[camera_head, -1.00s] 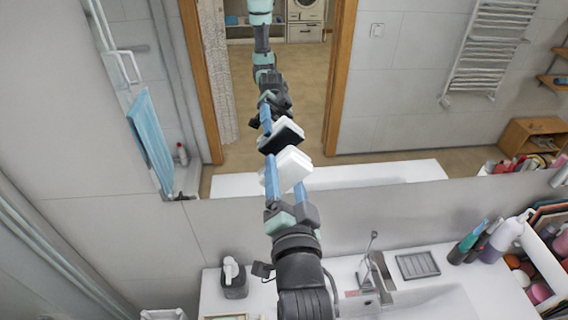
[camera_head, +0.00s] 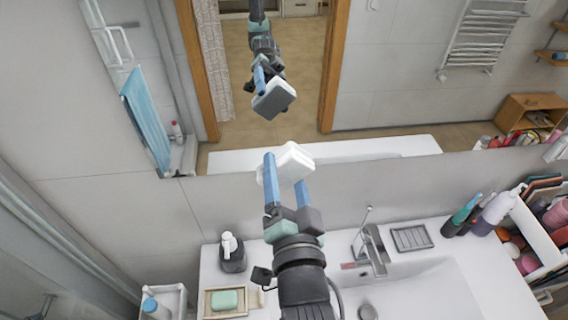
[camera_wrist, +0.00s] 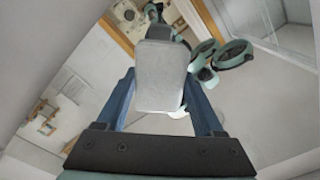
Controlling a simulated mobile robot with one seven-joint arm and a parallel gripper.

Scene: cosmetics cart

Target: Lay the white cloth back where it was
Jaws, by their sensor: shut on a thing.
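The white cloth (camera_head: 292,160) looks like a thick folded white pad. My gripper (camera_head: 285,178) is shut on it, with one blue finger on each side, and holds it up in front of the mirror, above the white counter (camera_head: 209,266). In the wrist view the cloth (camera_wrist: 160,75) shows pale grey between the blue fingers, clear of any surface. Its former resting place cannot be told from these frames.
A dark soap dispenser (camera_head: 232,254) and a dish with green soap (camera_head: 224,299) stand left of my arm. A faucet (camera_head: 374,250), a grey ridged tray (camera_head: 411,238), bottles (camera_head: 494,212) and a filled white organizer (camera_head: 533,236) stand to the right. The mirror (camera_head: 380,100) is behind.

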